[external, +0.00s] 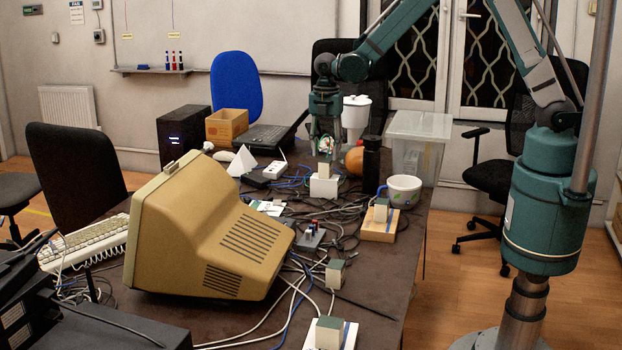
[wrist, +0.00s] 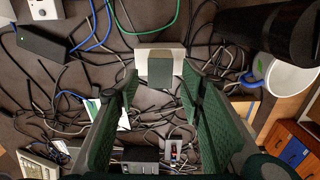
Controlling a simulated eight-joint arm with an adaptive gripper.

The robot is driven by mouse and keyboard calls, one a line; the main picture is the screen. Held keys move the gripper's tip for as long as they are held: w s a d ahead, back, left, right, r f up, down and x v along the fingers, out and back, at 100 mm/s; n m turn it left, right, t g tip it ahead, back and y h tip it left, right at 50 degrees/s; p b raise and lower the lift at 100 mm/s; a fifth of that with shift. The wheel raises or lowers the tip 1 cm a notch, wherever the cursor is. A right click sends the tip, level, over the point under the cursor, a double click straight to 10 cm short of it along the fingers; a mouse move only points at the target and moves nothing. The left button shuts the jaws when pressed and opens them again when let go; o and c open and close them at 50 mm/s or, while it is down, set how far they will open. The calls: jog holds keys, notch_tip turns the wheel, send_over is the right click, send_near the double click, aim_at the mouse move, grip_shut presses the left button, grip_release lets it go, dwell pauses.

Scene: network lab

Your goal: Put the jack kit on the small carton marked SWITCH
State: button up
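A small cream block with a grey-green top, which looks like the jack kit (external: 324,170), stands upright on a small white carton (external: 323,187). In the wrist view the block (wrist: 160,73) covers the front middle of the white carton (wrist: 145,56). No SWITCH marking is readable on that carton. My gripper (external: 325,152) points down just above the block. In the wrist view my gripper (wrist: 158,88) is open, its fingers on either side of the block with gaps showing. Similar blocks stand on a wooden board (external: 372,233), on the table (external: 335,272) and on a white base (external: 329,333).
A black cylinder (external: 371,157), an orange ball (external: 354,160) and a white mug (external: 404,190) stand to the right. A clear bin (external: 418,150) is behind them. A beige monitor (external: 205,230) fills the left front. Cables cover much of the table. A brown carton (external: 227,125) sits farther back.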

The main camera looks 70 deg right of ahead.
aim_at(326, 160)
notch_tip(326, 160, up, 7)
jog(key=shift+f, duration=0.2)
dwell(0.3)
jog(key=shift+r, duration=0.1)
dwell(0.4)
jog(key=s+r+m+t, duration=0.3)
jog(key=s+r+m, duration=0.5)
jog(key=s+r, duration=0.8)
jog(key=s+r+m+t, duration=0.1)
jog(key=s+m, duration=0.4)
jog(key=s, duration=0.5)
jog(key=s+d+r+m+t, duration=0.1)
jog(key=s+m, duration=0.4)
jog(key=s, duration=0.5)
jog(key=shift+r+t, duration=0.45)
jog(key=shift+t, duration=0.65)
